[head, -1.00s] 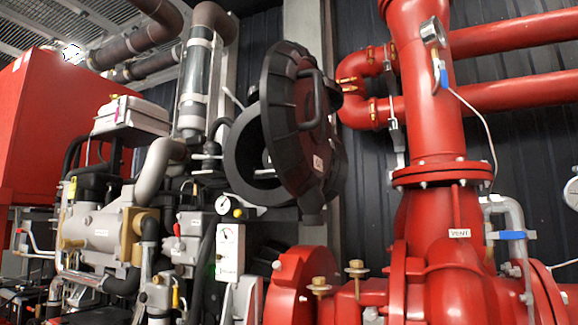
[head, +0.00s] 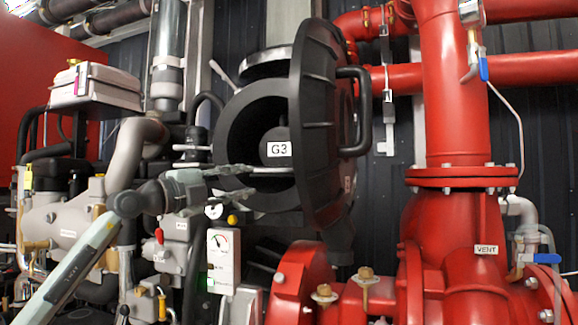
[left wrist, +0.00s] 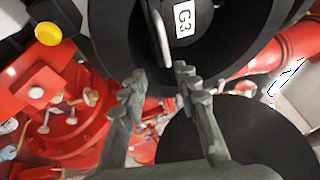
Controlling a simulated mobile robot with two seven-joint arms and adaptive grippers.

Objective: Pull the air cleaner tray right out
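The black round air cleaner housing (head: 232,125) is open, and its ribbed lid (head: 318,120) with a black handle is swung to the right. Inside sits the dark tray (head: 268,135) with a white "G3" label, which also shows in the left wrist view (left wrist: 202,22). A light metal handle (left wrist: 160,38) stands on the tray's face beside the label. My left gripper (head: 254,184) is in front of the housing's mouth, below the label. In the left wrist view, its fingers (left wrist: 161,72) are apart and empty, just short of the handle. My right gripper is not in view.
The big red pump and pipe (head: 450,220) stand to the right. A white gauge box (head: 223,260) hangs below the housing. Grey engine parts and a pale box (head: 95,88) are at left. The open lid closes off the right side of the mouth.

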